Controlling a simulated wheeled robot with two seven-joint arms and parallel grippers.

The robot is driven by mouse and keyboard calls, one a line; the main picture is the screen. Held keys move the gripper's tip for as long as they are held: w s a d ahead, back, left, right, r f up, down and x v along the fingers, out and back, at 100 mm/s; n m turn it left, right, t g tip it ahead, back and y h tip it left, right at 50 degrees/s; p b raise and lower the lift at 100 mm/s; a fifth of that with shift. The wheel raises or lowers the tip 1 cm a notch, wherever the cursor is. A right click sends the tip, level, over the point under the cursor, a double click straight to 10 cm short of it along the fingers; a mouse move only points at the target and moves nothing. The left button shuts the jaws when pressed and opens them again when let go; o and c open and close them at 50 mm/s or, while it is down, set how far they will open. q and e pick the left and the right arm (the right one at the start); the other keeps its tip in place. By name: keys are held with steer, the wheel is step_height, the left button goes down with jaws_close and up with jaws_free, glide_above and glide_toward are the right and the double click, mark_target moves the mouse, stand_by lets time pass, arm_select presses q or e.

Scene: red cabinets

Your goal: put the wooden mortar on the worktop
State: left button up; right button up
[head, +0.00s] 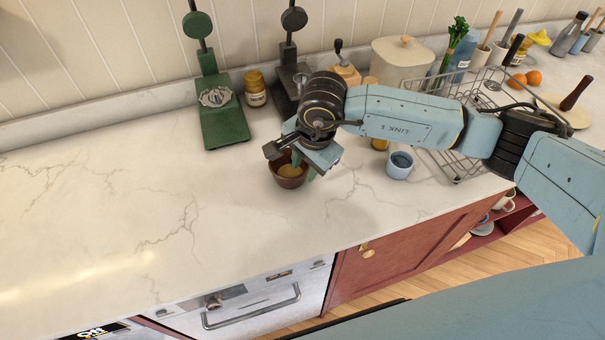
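The wooden mortar (288,181) is a small dark brown bowl with a lighter tan inside, upright at the middle of the pale marble worktop (120,215). It looks to be on the worktop or very close above it; I cannot tell whether a small gap is there. My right gripper (303,167) points down at the mortar's right rim, with one fingertip seeming to be inside the bowl and the other outside. The gripper body hides part of the rim, and whether the fingers press on the wall is unclear. My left gripper is not in view.
A green scale-like stand (224,125), an amber jar (255,90) and a dark stand are behind the mortar. A blue mug (399,165) and a wire rack (455,160) are to its right. The worktop to the left is clear. An oven (250,305) is below the front edge.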

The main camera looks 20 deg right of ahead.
step_height(320, 180, up, 7)
steer(key=s, duration=0.1)
steer(key=shift+s+d+b, duration=0.15)
steer(key=shift+d+b, duration=0.15)
